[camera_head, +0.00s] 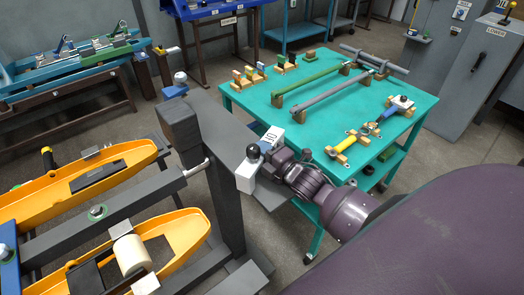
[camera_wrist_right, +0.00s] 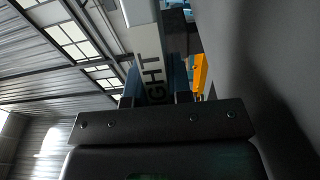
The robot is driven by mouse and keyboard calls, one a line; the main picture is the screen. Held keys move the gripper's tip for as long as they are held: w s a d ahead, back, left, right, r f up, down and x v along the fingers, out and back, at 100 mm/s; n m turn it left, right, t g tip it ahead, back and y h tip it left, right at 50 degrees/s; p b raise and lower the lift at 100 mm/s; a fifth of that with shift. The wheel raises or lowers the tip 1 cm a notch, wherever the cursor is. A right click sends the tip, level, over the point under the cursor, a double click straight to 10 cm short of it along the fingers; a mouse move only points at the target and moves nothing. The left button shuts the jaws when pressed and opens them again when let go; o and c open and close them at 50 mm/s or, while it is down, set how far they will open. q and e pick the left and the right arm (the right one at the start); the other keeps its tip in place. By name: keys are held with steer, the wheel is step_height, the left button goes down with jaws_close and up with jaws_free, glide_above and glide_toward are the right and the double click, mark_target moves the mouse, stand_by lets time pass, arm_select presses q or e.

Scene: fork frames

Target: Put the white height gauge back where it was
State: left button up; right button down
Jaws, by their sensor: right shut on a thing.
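The white height gauge (camera_head: 246,179) is beside the dark grey upright post in the head view, with a black ball near its top. My right gripper (camera_head: 268,147) is shut on it. In the right wrist view, the white gauge (camera_wrist_right: 147,50), with the letters "GHT" showing, stands between the fingers of my right gripper (camera_wrist_right: 156,90). I cannot tell whether the gauge touches the post. My left gripper is not in view.
A dark grey frame (camera_head: 226,152) stands close to the gripper. Yellow long parts (camera_head: 185,232) lie at the left. A teal table (camera_head: 300,122) behind the right arm carries rods and small wooden blocks. Grey cabinets (camera_head: 462,75) stand at the far right.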

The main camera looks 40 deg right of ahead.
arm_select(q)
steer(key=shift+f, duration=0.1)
arm_select(e)
steer(key=c, duration=1)
jaws_free()
steer(key=shift+f, duration=0.1)
steer(key=shift+c, duration=0.2)
arm_select(q)
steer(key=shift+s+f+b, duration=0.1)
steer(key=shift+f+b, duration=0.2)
steer(key=shift+b, duration=0.05)
arm_select(e)
steer(key=s, duration=0.4)
steer(key=s+d, duration=0.1)
steer(key=s, duration=0.3)
steer(key=s+d, duration=0.1)
steer(key=s, duration=0.2)
steer(key=shift+s, duration=0.4)
